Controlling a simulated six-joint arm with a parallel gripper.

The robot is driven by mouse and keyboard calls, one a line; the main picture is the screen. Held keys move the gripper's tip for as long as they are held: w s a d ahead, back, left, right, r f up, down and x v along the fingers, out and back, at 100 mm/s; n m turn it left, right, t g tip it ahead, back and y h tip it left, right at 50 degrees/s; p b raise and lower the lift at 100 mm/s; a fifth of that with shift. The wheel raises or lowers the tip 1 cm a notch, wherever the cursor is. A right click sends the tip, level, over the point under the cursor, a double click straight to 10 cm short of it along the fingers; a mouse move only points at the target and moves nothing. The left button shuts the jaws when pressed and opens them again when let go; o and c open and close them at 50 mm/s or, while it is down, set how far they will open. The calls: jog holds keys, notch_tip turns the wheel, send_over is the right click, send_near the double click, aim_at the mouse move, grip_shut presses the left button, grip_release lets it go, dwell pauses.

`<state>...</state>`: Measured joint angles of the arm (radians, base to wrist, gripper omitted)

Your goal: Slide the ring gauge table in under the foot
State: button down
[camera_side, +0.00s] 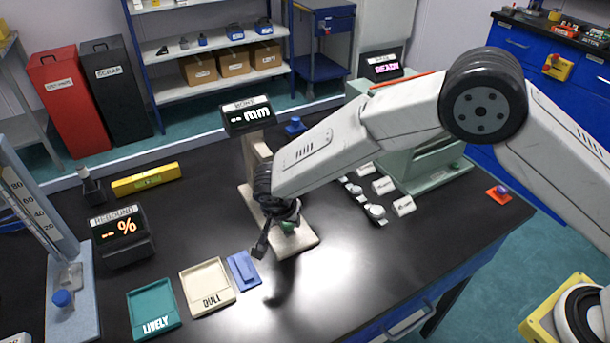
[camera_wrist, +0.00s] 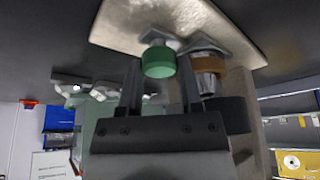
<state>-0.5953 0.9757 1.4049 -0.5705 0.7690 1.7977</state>
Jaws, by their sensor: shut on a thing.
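The gauge has a beige base plate (camera_side: 302,241), a beige column (camera_side: 258,152) and a display (camera_side: 246,113) reading "-- mm". My gripper (camera_side: 277,232) is low over the front of the plate, beside a small green piece (camera_side: 288,226). In the wrist view my gripper (camera_wrist: 161,75) is shut on the green cylinder (camera_wrist: 158,62), which has a grey angular piece behind it against the beige plate (camera_wrist: 115,22). Right next to it are a brown round piece (camera_wrist: 208,58) and a metal cylinder (camera_wrist: 206,84). I cannot tell which of these is the table and which the foot; my arm hides much of the gauge.
A rebound display (camera_side: 122,229) stands farther left. The front bench is clear.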

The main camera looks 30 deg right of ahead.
jog(key=shift+w+r, duration=0.1)
dwell(0.7)
jog(key=shift+w, duration=1.9)
jog(key=shift+r, duration=0.1)
jog(key=c, duration=0.5)
grip_release()
jog(key=shift+w, duration=0.1)
jog(key=shift+c, duration=0.2)
jog(key=shift+s+a+r, duration=0.2)
jog(key=shift+s+r, duration=0.1)
jog(key=shift+r, duration=0.25)
jog(key=v, duration=0.6)
jog(key=shift+r, duration=0.25)
